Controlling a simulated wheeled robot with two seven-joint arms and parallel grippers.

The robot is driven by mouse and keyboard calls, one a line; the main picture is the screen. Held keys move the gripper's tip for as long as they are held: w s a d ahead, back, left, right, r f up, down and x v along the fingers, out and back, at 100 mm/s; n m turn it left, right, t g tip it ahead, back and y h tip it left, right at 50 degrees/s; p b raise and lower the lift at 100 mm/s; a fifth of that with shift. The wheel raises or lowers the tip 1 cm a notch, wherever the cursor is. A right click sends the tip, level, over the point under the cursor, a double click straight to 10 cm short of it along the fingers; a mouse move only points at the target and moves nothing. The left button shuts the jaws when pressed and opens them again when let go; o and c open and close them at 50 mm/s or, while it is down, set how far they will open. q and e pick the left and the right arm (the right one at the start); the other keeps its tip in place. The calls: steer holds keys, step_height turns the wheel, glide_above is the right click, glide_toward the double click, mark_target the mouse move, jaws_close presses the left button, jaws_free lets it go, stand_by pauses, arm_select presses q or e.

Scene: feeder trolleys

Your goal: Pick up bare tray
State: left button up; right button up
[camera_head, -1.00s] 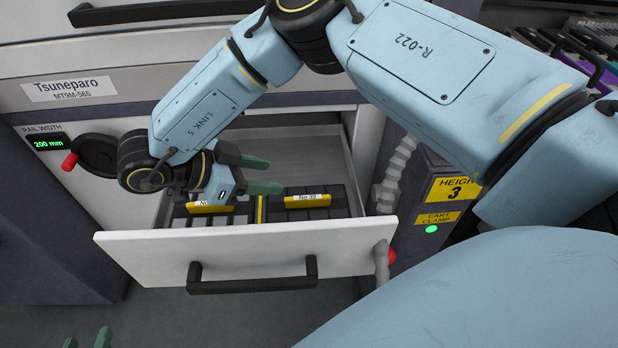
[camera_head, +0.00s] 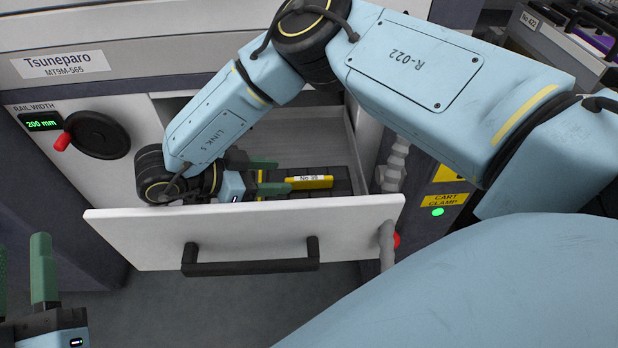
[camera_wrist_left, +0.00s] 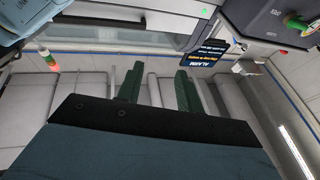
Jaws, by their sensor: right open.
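An open white drawer (camera_head: 345,220) holds dark slotted pieces with a yellow label strip reading about "No 38" (camera_head: 308,182). I cannot tell which of them, if any, is the bare tray. My right gripper (camera_head: 277,176) is inside the drawer, its green fingers apart, level with the yellow strip and just left of it. Its wrist hides the drawer's left part. No held object shows between the fingers. My left gripper (camera_head: 22,275) is at the bottom left, open and empty; its spread fingers also show in the left wrist view (camera_wrist_left: 158,88).
The drawer's front has a black bar handle (camera_head: 250,266). A black crank wheel with a red knob (camera_head: 62,141) is on the left panel. A grey ribbed hose (camera_head: 394,165) and a cart clamp panel (camera_head: 443,200) stand at the right.

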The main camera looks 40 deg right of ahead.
mark_target(308, 179)
steer(key=shift+f, duration=0.45)
steer(key=shift+s+d+f, duration=0.1)
steer(key=shift+d+f, duration=0.15)
steer(key=shift+d, duration=0.25)
steer(key=b+x, duration=0.2)
steer(key=x, duration=0.3)
steer(key=shift+d, duration=0.15)
steer(key=shift+s+d+f+b, duration=0.1)
steer(key=shift+d+f+b, duration=0.2)
steer(key=shift+d, duration=0.15)
arm_select(q)
steer(key=s+r+t, duration=0.1)
steer(key=s+r+t+h, duration=0.1)
steer(key=t, duration=0.1)
steer(key=s+r+t, duration=0.1)
steer(key=r, duration=0.1)
steer(key=shift+a+t, duration=0.25)
steer(key=shift+t, duration=0.05)
arm_select(e)
steer(key=shift+c, duration=0.4)
